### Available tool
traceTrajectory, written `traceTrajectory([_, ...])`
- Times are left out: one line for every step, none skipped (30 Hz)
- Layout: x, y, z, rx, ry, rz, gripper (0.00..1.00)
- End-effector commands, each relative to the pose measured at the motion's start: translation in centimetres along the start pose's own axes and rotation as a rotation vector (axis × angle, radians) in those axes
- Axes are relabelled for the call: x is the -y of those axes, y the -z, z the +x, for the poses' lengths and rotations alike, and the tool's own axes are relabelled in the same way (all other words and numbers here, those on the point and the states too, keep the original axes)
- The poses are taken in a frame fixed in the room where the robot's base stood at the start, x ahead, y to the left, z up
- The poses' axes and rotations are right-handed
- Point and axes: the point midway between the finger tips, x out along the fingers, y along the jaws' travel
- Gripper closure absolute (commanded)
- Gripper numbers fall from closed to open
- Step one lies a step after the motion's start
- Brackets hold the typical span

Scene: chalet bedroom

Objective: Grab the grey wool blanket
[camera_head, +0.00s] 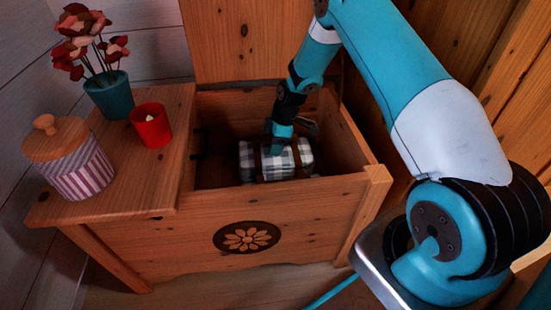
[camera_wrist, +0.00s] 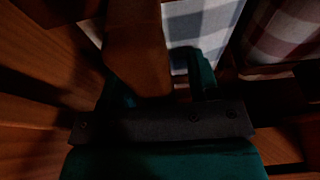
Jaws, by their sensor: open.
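A grey-and-white checked blanket (camera_head: 296,154), rolled and bound with dark brown straps, lies in the open wooden chest. My gripper (camera_head: 277,148) is down inside the chest, at the top of the blanket. In the wrist view, my gripper (camera_wrist: 162,80) is open, with a brown strap (camera_wrist: 136,45) at or between its fingers. Grey checked cloth (camera_wrist: 200,22) shows just beyond the fingers. Whether the fingers touch the strap or cloth is too dark to tell.
The wooden chest's front wall (camera_head: 270,210) and sides surround my gripper closely. A reddish-brown checked cloth (camera_wrist: 285,35) shows at the wrist view's right. On the left ledge stand a striped jar (camera_head: 75,170), a red candle cup (camera_head: 151,127) and a teal flower pot (camera_head: 110,97).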

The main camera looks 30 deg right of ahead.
Motion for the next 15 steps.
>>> traceTrajectory([-0.01, -0.01, 0.02, 0.000, 0.000, 0.000, 0.51])
traceTrajectory([-0.01, -0.01, 0.01, 0.000, 0.000, 0.000, 0.58])
traceTrajectory([-0.01, -0.01, 0.02, 0.000, 0.000, 0.000, 0.67])
traceTrajectory([0.00, -0.01, 0.02, 0.000, 0.000, 0.000, 0.74])
traceTrajectory([0.00, -0.01, 0.02, 0.000, 0.000, 0.000, 0.81])
traceTrajectory([0.00, 0.00, 0.02, 0.000, 0.000, 0.000, 0.90])
traceTrajectory([0.00, 0.00, 0.02, 0.000, 0.000, 0.000, 0.97])
traceTrajectory([0.00, -0.01, 0.02, 0.000, 0.000, 0.000, 1.00])
traceTrajectory([0.00, 0.00, 0.02, 0.000, 0.000, -0.001, 1.00])
traceTrajectory([0.00, 0.00, 0.02, 0.000, 0.000, -0.001, 1.00])
traceTrajectory([0.00, 0.00, 0.02, 0.000, 0.000, -0.001, 1.00])
traceTrajectory([0.00, 0.00, 0.02, 0.000, 0.000, -0.001, 1.00])
traceTrajectory([0.00, 0.00, 0.02, 0.000, 0.000, -0.001, 1.00])
traceTrajectory([0.00, 0.00, 0.02, 0.000, 0.000, -0.001, 1.00])
traceTrajectory([0.00, 0.00, 0.02, 0.000, 0.000, -0.001, 1.00])
